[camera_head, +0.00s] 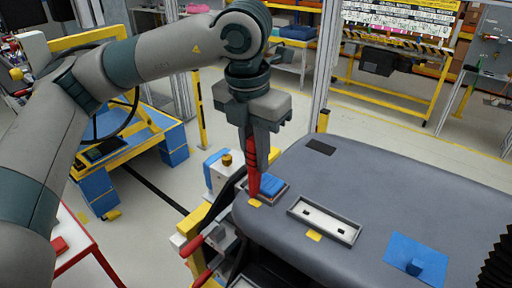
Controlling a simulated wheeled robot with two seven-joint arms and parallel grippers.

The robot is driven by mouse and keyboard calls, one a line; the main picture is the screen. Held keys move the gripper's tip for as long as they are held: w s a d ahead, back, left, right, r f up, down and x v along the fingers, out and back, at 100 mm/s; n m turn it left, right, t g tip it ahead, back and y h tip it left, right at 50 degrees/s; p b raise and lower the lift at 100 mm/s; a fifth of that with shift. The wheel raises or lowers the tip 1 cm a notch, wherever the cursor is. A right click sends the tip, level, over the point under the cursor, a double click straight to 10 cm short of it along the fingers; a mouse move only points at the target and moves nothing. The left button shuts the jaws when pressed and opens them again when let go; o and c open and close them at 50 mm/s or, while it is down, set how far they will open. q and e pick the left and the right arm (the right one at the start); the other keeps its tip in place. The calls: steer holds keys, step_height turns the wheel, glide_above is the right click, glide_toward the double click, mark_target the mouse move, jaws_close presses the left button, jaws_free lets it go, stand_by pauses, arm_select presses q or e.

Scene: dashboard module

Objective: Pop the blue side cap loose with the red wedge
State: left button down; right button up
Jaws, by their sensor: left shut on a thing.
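My left gripper (260,148) points down over the left end of the grey dashboard (345,180). It is shut on the red wedge (253,182), which hangs upright with its tip down. The blue side cap (270,186) sits in a dark frame at the dashboard's left end. The wedge's tip is at the left edge of the cap, beside a small yellow mark (255,203). I cannot tell whether the tip touches the cap or has entered the gap. My right gripper is not in view.
A pale slotted panel (325,220) lies to the right of the cap. A blue plate with a raised knob (416,262) lies at the lower right. Red-handled clamps (192,246) stand left of the dashboard. A red-edged white table (75,255) is at the lower left.

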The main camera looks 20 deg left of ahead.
arm_select(q)
steer(key=shift+f, duration=0.75)
steer(key=shift+s, duration=0.15)
steer(key=shift+f, duration=0.25)
steer(key=shift+s+f+b, duration=0.1)
steer(key=shift+f+b, duration=0.1)
steer(key=shift+b, duration=0.3)
stand_by(0.5)
steer(key=shift+b, duration=0.5)
stand_by(1.6)
stand_by(0.8)
steer(key=shift+w+r+p, duration=0.15)
steer(key=shift+w+r, duration=0.05)
steer(key=shift+r, duration=0.3)
steer(key=shift+w+r+p, duration=0.15)
steer(key=shift+r, duration=0.35)
step_height(320, 180, up, 2)
steer(key=shift+s, duration=0.15)
steer(key=shift+r+p, duration=0.7)
steer(key=shift+r, duration=1)
